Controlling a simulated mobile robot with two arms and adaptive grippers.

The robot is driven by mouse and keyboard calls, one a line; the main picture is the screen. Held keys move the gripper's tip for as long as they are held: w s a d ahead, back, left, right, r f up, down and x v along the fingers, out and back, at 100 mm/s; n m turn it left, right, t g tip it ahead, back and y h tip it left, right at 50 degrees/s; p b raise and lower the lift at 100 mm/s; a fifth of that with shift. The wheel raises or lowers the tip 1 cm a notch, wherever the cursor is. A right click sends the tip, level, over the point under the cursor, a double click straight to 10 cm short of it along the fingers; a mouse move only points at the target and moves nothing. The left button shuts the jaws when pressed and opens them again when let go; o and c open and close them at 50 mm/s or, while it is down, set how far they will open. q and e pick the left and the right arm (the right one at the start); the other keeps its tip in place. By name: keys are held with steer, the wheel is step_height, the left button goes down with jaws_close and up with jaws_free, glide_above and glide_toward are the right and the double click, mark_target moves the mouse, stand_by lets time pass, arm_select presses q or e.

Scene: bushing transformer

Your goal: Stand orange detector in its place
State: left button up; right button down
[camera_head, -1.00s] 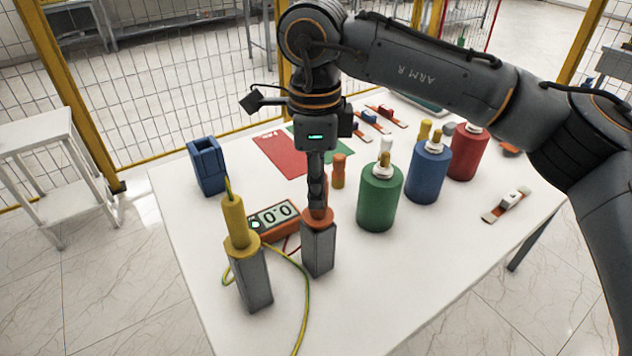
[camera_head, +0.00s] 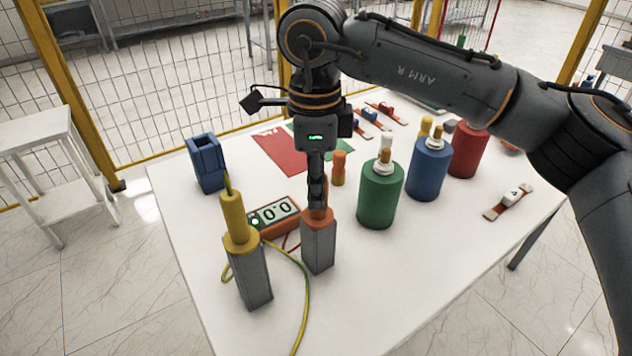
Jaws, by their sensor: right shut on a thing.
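The orange detector (camera_head: 317,219) stands upright at the top of a grey hexagonal holder (camera_head: 319,248); its orange collar meets the holder's top. My right gripper (camera_head: 317,203) comes straight down from above and is shut on the detector's upper part, which its fingers mostly hide. How deep the detector sits inside the holder is hidden. A yellow detector (camera_head: 235,220) stands upright in a second grey holder (camera_head: 253,279) to the left, with a yellow-green cable. My left gripper is not in view.
An orange meter (camera_head: 272,217) lies between and behind the holders. A blue open box (camera_head: 206,165) stands at the back left. Green (camera_head: 379,195), blue (camera_head: 428,170) and red (camera_head: 468,151) cylinders stand to the right. The table's front right is clear.

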steer(key=shift+f, duration=0.15)
steer(key=c, duration=1)
jaws_free()
